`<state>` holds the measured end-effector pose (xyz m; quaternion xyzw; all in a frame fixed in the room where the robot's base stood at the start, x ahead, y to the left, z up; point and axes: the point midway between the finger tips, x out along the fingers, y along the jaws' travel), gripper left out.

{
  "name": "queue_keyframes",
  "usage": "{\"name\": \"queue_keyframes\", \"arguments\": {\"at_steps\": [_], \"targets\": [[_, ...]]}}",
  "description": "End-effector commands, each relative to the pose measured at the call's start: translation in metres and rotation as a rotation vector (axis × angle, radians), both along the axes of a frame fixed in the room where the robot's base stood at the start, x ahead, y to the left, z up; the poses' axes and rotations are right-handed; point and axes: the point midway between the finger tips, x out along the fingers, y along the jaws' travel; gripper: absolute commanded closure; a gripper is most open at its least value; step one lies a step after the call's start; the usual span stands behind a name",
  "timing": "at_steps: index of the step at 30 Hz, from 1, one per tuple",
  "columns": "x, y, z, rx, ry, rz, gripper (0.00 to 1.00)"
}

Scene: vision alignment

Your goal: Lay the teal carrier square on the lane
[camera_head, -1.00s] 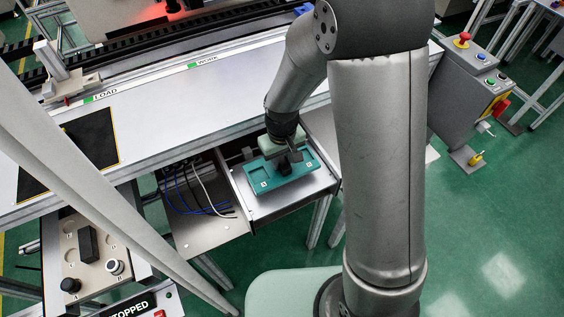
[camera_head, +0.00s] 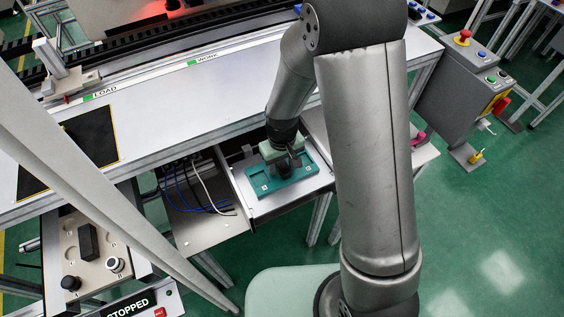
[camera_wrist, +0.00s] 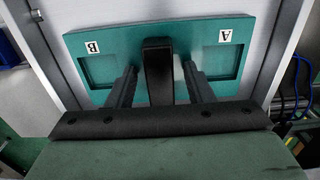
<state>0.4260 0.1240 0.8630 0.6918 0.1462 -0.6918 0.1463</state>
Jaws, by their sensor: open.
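The teal carrier (camera_head: 262,182) lies flat in an open drawer below the bench, and it also shows in the wrist view (camera_wrist: 110,45). It has a recessed pocket at each end, labels A and B, and a dark upright handle (camera_wrist: 157,70) in its middle. My gripper (camera_wrist: 160,85) is open, with one finger on each side of the handle and a visible gap on both sides. In the head view my gripper (camera_head: 284,162) covers part of the carrier. The lane (camera_head: 190,85) appears to be the pale bench strip marked LOAD and WORK.
The drawer's metal walls (camera_head: 238,195) surround the carrier closely. Blue and white cables (camera_head: 195,190) lie to its left. The bench's front edge overhangs behind the drawer. A black mat (camera_head: 90,140) lies at the bench's left; the strip's middle is clear. A sign reads STOPPED (camera_head: 130,305).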

Motion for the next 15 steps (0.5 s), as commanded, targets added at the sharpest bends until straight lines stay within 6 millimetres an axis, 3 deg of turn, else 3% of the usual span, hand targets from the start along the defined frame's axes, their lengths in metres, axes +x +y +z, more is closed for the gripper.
{"name": "queue_keyframes", "arguments": {"at_steps": [5,15], "targets": [[0.001,0.0,0.013,0.002,-0.004,0.0,0.53],[0.001,0.0,0.085,0.002,-0.007,-0.001,0.53]]}}
